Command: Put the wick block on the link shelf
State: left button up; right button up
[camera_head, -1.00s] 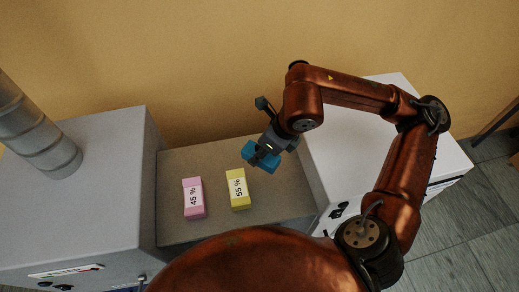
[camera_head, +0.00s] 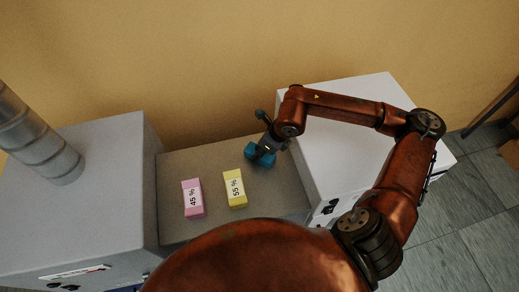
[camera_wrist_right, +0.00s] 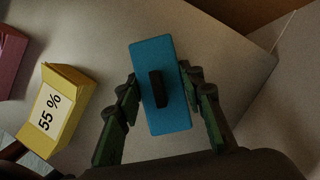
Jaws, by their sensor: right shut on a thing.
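The blue block (camera_head: 260,155), with a short black bar on its top face, is the likely wick block; no label on it is readable. My right gripper (camera_head: 264,150) is shut on it, and the fingers stand on both sides of the block (camera_wrist_right: 176,120) in the right wrist view. The block is over the back right part of the grey-brown shelf (camera_head: 215,165) between the two cabinets, likely the link shelf. I cannot tell whether its underside touches the shelf. My left gripper is not in view.
A pink "45 %" block (camera_head: 193,199) and a yellow "55 %" block (camera_head: 235,188) stand on the shelf, left of the blue block. A grey cabinet (camera_head: 95,195) with a metal duct is on the left, a white cabinet (camera_head: 345,150) on the right. The wall is behind.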

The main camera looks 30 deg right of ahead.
jog(key=shift+f, duration=0.15)
jog(key=o, duration=1.2)
jog(key=shift+r, duration=0.3)
jog(key=b+v, duration=0.2)
jog(key=v, duration=0.8)
jog(key=shift+s+d+r+b, duration=0.1)
jog(key=shift+s+r+b, duration=0.1)
jog(key=shift+b, duration=0.1)
jog(key=shift+s+d+r, duration=0.1)
jog(key=shift+s+r, duration=0.1)
jog(key=shift+r, duration=0.45)
